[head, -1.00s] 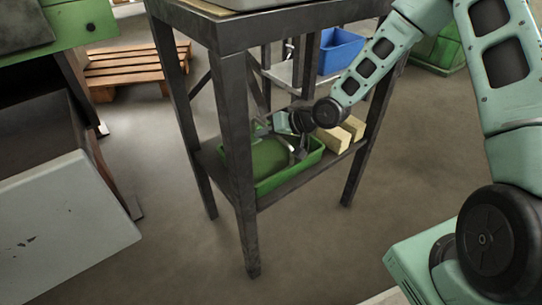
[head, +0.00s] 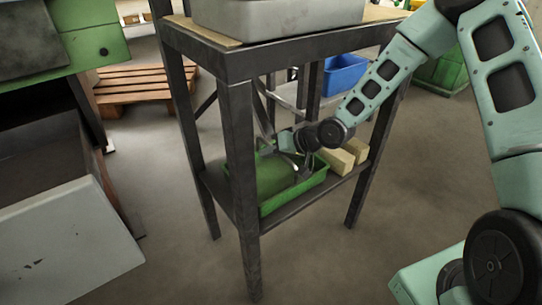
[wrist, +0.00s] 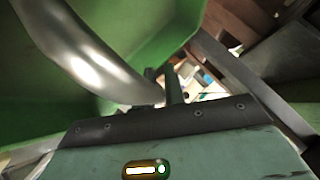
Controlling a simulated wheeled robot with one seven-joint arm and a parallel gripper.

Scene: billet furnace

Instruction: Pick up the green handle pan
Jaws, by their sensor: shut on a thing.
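The green pan (head: 266,207) is a green tub that sits on the lower shelf of a dark metal stand, partly behind the stand's front leg. My gripper (head: 303,166) reaches in from the right over the pan, shut on its grey handle. In the wrist view a shiny curved metal bar (wrist: 85,62), which looks like the handle, runs down to my gripper (wrist: 167,92). The pan's green inside (wrist: 150,35) fills the background there. The exact contact between fingers and handle is small and partly hidden.
The stand's legs (head: 239,185) and top (head: 230,58) surround the pan closely. Pale blocks (head: 337,160) lie on the shelf right of it. A grey container (head: 280,18) stands on top. A blue bin (head: 345,72) is behind. The floor (head: 420,170) to the right is open.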

